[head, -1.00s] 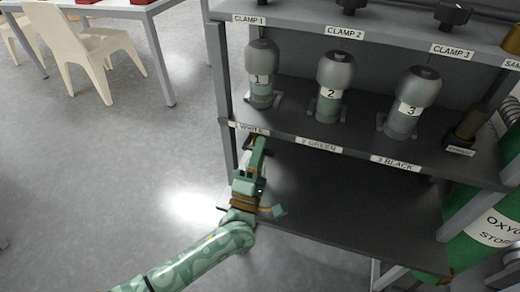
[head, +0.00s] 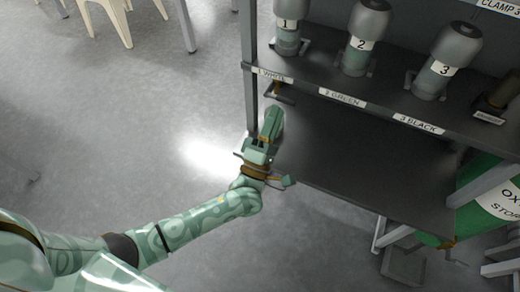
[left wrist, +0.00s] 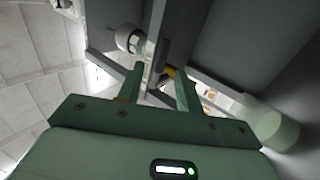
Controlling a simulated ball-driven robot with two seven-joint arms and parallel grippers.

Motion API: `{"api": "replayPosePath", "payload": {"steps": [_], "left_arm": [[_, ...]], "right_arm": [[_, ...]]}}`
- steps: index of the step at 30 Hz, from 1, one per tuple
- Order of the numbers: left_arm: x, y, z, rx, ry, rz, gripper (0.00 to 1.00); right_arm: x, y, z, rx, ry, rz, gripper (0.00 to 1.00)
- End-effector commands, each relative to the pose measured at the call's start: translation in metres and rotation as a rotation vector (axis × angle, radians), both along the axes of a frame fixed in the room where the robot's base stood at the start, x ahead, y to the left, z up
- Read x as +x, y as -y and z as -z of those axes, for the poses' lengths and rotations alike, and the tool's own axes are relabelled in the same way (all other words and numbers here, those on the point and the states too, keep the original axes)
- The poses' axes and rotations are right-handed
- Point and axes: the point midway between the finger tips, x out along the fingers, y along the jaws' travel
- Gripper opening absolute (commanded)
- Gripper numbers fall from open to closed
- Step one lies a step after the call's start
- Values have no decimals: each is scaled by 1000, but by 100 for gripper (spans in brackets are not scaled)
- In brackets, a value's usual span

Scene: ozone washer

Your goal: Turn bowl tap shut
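My left gripper (head: 272,122) points up below the front edge of the shelf, near the label "1 WHITE" (head: 272,75). In the left wrist view its two fingers (left wrist: 160,78) stand apart with a gap between them. A small dark fitting with a brownish part (head: 280,94) hangs under the shelf edge behind that label, apart from the fingertips; I cannot tell if it is the bowl tap. In the left wrist view a small yellow-brown piece (left wrist: 170,72) shows beyond the gap between the fingers. My right gripper is in neither view.
Grey domed bottles numbered 1 (head: 288,25), 2 (head: 365,40) and 3 (head: 443,62) stand on the shelf (head: 400,90). A lower dark board (head: 370,165) lies right of my gripper.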

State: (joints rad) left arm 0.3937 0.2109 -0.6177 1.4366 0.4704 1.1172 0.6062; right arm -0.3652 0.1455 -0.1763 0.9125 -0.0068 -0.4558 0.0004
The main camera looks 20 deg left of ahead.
Motion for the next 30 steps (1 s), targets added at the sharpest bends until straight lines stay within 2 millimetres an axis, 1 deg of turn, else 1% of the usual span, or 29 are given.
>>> {"api": "replayPosePath", "payload": {"steps": [1, 6, 9, 12, 15, 18, 30], "left_arm": [[-12, -1, 7, 2, -4, 0, 36], [-51, -1, 34, 2, -5, 0, 36], [-69, -2, 47, 1, -4, 0, 36], [-83, -2, 56, 1, -4, 0, 36], [-91, -2, 62, 1, -3, -1, 36], [-95, -3, 64, 0, -3, -1, 36], [-95, -3, 64, 0, -2, -1, 36]], "right_arm": [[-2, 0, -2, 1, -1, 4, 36], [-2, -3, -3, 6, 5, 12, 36], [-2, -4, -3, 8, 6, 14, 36], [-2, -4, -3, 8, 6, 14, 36], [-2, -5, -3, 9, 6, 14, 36], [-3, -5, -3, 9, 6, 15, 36], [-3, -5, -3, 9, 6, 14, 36]]}}
